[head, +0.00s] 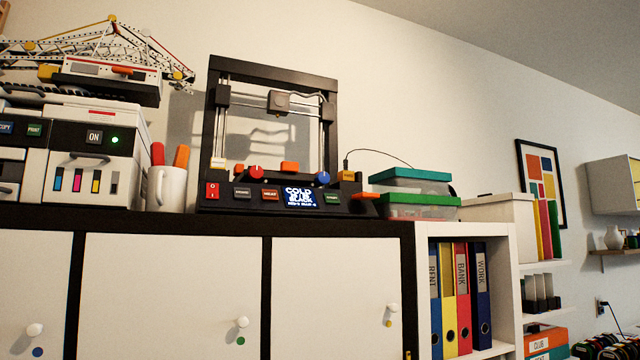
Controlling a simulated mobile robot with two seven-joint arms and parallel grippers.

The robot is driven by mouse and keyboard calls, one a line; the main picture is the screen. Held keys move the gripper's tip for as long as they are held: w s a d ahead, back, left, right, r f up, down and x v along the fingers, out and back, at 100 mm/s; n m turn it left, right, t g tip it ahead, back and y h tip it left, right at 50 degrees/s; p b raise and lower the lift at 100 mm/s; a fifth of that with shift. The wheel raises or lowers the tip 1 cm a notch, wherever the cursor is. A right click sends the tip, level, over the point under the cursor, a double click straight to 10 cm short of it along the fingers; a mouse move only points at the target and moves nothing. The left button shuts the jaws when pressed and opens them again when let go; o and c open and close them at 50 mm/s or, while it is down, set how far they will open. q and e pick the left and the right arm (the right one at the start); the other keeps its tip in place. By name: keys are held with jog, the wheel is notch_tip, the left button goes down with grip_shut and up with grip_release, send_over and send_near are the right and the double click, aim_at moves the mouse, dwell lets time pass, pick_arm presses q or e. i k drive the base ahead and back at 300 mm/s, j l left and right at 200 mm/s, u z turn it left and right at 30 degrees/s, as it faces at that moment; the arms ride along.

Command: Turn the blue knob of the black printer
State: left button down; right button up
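The black printer (270,140) stands on top of the dark-framed cabinet, a little left of the middle in the head view. It has an open upright frame and a sloped front panel. The blue knob (323,178) is on the right of the panel, above and right of the lit screen (300,197). A red knob (256,172) is on the left, and an orange block (290,166) is between them. A red switch and several labelled buttons line the panel. Neither of my grippers is in the view.
A white mug (168,188) with markers and a white office printer (95,160) stand left of the black printer. Stacked lidded boxes (412,192) stand close on its right. White cabinet doors (170,290) with knobs are below, beside a shelf of binders (455,295).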

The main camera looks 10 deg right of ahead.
aim_at(322, 178)
jog(key=u, duration=0.8)
jog(key=l+u, duration=0.2)
jog(key=u, duration=0.15)
jog(key=l+u, duration=0.45)
jog(key=u, duration=0.3)
jog(key=l+u, duration=0.3)
jog(key=l, duration=0.15)
jog(key=k+l+u, duration=0.4)
jog(key=l, duration=0.2)
jog(key=k+l, duration=0.1)
jog(key=l, duration=0.2)
jog(key=k+l+u, duration=0.15)
jog(key=l, duration=0.2)
jog(key=i, duration=0.05)
